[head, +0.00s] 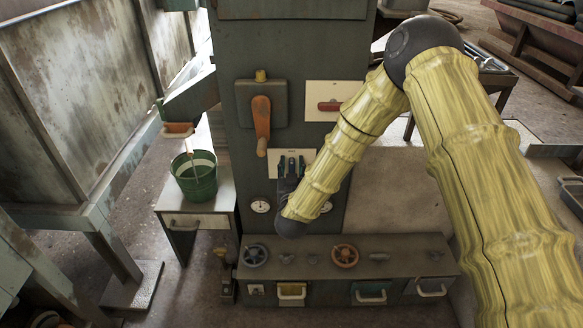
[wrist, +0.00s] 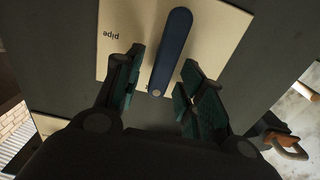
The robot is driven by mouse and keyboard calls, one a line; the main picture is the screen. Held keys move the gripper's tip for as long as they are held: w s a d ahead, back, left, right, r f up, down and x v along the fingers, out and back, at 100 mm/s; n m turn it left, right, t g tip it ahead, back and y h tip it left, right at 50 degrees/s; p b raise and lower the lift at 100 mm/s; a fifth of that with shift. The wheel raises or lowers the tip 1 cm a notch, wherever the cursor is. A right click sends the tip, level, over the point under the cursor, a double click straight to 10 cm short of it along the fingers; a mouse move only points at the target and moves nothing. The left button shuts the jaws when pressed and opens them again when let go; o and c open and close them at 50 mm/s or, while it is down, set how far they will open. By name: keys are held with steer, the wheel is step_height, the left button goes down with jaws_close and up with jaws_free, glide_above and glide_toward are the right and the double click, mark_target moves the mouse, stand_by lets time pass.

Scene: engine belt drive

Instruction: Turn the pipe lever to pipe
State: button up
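The pipe lever (wrist: 171,52) is a dark blue bar on a cream plate (wrist: 117,62). The word "pipe" appears upside down on the plate, left of the lever in the wrist view. The lever is slightly tilted there, with a small round pin at its near end. My gripper (wrist: 162,85) is open, one dark green-padded finger on each side of the lever's near end, with visible gaps. In the head view, my gripper (head: 290,166) is at the plate (head: 307,156) low on the dark cabinet, hiding the lever.
An orange-handled lever (head: 262,118) and a red handle on a pale plate (head: 330,105) sit above. A low bench (head: 327,272) with handwheels and drawers is below. A green bucket (head: 195,180) stands on a side table at left.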

steer(key=shift+c, duration=0.3)
jaws_close()
